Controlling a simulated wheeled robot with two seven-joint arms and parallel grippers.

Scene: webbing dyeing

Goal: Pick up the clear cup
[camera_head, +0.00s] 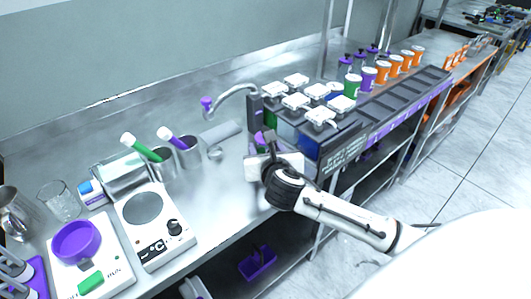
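The clear cup (58,201) is a transparent glass beaker standing upright on the steel bench at the far left, behind the scale with the purple dish. No gripper is near it. My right gripper (265,145) reaches over the bench near the middle of the view, far to the right of the cup. It is beside the black stand with the dye containers. Its fingers are small and partly hidden, so I cannot tell whether they are open or shut. My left gripper does not show.
A scale with a purple dish (77,241) and a white hot plate (152,224) stand at the front left. A steel jug (12,212) is left of the cup. Steel cups with green and purple handles (186,152) stand behind. Lidded containers (296,101) fill the black stand.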

